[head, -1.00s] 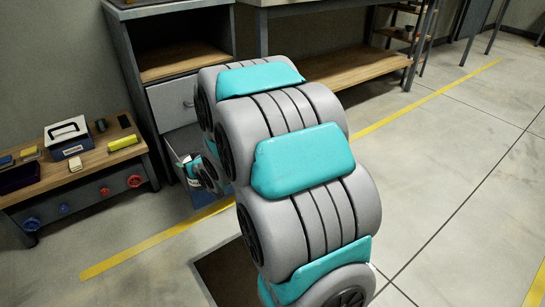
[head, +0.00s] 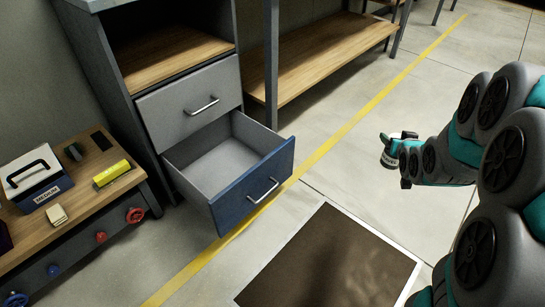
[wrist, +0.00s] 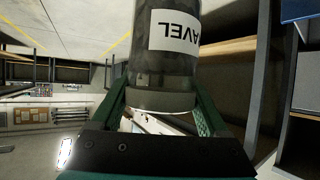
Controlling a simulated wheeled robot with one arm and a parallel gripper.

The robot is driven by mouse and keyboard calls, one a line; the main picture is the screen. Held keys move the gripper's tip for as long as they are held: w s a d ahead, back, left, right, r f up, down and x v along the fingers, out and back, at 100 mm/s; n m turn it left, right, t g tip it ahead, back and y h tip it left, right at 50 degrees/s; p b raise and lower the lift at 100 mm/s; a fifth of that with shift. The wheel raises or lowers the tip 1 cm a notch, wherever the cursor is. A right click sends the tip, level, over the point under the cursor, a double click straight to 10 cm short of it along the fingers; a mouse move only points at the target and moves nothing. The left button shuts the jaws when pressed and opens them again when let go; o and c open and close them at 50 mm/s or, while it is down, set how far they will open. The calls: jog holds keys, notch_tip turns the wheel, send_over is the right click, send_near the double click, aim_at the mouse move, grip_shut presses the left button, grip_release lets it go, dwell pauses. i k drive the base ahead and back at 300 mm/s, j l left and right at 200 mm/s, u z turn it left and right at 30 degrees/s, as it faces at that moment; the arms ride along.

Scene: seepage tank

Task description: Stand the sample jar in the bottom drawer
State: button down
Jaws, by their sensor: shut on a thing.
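The sample jar (wrist: 160,75) fills the top middle of the wrist view. It is dark grey with a white label that reads "AVEL", its start cut off. My gripper (wrist: 160,105) is shut on the jar, one green finger on each side. In the head view the jar (head: 389,160) is small and partly covered by my gripper, out over the floor to the right of the drawer. The bottom drawer (head: 250,182) has a blue front, is pulled open, and its visible grey inside is empty.
A grey upper drawer (head: 193,101) above it is shut. A low bench (head: 90,200) at left holds a box marked MEDIUM (head: 36,180) and a yellow block (head: 112,173). Floor between drawer and gripper is clear.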

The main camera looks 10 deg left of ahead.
aim_at(237, 161)
jog(key=j+z, duration=0.2)
jog(key=j, duration=0.3)
jog(key=j+z, duration=0.2)
jog(key=j, duration=0.3)
jog(key=j+z, duration=0.15)
jog(key=j, duration=0.35)
jog(key=k+j+z, duration=0.2)
jog(key=j, duration=0.3)
jog(key=j+z, duration=0.2)
jog(key=j, duration=0.55)
jog(key=k+j, duration=0.15)
jog(key=j, duration=0.1)
